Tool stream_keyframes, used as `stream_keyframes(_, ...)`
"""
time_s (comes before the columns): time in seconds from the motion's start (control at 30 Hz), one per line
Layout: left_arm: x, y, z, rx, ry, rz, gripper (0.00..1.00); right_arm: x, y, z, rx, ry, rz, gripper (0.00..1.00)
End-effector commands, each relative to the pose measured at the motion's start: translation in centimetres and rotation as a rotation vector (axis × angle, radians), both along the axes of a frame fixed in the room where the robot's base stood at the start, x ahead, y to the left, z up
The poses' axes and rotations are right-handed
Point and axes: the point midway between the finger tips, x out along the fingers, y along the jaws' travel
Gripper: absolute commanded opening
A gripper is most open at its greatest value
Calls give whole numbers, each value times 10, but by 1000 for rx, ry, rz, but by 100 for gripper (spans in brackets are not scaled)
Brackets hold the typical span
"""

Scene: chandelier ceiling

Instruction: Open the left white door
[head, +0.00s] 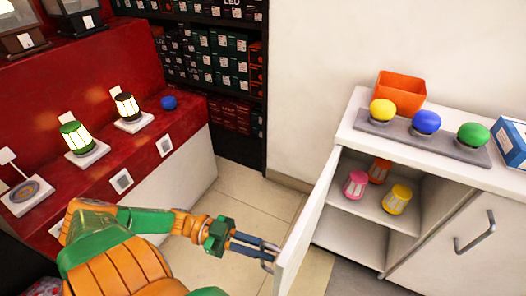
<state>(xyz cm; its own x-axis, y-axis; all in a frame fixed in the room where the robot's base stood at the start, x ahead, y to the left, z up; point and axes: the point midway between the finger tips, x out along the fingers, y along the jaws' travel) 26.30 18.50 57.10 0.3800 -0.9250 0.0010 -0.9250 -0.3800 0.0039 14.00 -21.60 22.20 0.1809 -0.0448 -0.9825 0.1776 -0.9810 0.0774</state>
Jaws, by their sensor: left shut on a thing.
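The left white door (306,232) of the white cabinet stands swung open, seen nearly edge-on, leaning toward the lower left of the head view. My left gripper (262,254) reaches it from the left and is shut on the door's metal handle (268,267). The handle is mostly hidden by the fingers. My right gripper is not in view.
The right cabinet door (455,262) is closed, with a bent handle (475,232). On top are a grey strip (410,137) with yellow, blue and green domes, an orange bin (400,92) and a blue box (511,142). A red display counter (150,150) stands left; tiled floor (255,195) lies between.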

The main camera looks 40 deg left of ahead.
Motion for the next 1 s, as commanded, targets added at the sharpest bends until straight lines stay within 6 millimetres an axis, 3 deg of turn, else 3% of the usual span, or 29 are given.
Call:
stream_keyframes(0.43, -1, 0, -1, 3, 2, 2, 0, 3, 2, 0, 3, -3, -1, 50)
stream_keyframes(0.47, -1, 0, -1, 3, 2, 2, 22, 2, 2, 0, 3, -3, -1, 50)
stream_keyframes(0.53, -1, 0, -1, 2, 2, 2, 40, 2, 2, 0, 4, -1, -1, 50)
stream_keyframes(0.57, 0, 0, -1, 3, 1, 2, 43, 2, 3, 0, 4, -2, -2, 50)
stream_keyframes(0.87, -1, 3, -1, 2, 1, 3, 43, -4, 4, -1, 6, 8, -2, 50)
stream_keyframes(1.0, -11, 29, -3, 7, 3, 5, 43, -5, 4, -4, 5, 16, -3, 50)
